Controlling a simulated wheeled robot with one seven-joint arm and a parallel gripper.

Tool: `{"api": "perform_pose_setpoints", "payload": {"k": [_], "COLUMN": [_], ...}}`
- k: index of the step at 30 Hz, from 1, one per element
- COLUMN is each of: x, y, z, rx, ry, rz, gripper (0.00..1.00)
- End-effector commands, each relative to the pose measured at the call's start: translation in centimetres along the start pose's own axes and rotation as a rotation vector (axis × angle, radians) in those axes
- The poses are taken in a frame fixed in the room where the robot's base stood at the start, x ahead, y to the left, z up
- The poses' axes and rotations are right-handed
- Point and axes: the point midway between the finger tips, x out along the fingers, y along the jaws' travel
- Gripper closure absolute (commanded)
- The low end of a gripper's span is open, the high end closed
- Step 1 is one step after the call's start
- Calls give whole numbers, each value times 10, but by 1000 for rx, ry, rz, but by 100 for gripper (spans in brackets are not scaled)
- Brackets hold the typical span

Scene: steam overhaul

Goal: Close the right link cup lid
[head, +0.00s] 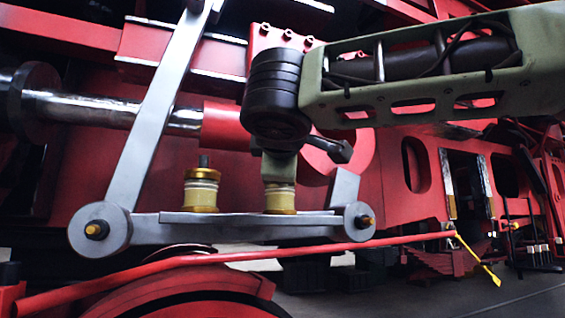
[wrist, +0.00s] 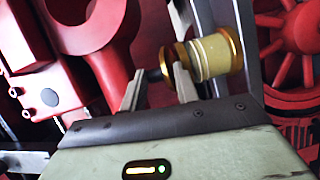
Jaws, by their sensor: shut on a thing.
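The right link cup (head: 280,198) is a cream cup with a gold base, upright on the grey link bar.
A second cup (head: 201,191) with a gold lid and dark knob stands to the left on the same link bar (head: 240,229). A slanted grey rod (head: 155,120) rises at the left. A red rod (head: 250,254) crosses below. Red engine frame lies close behind.

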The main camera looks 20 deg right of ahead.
Motion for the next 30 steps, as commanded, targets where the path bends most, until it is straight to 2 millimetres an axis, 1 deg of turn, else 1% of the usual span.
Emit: {"api": "perform_pose_setpoints", "payload": {"k": [17, 18, 19, 30], "x": [1, 1, 1, 1], "y": [-1, -1, -2, -2], "z": [0, 0, 0, 0], "rx": [1, 1, 1, -1], "ry": [-2, -2, -2, -3], "rz": [-2, -2, -3, -4], "gripper": [92, 64, 56, 56]}}
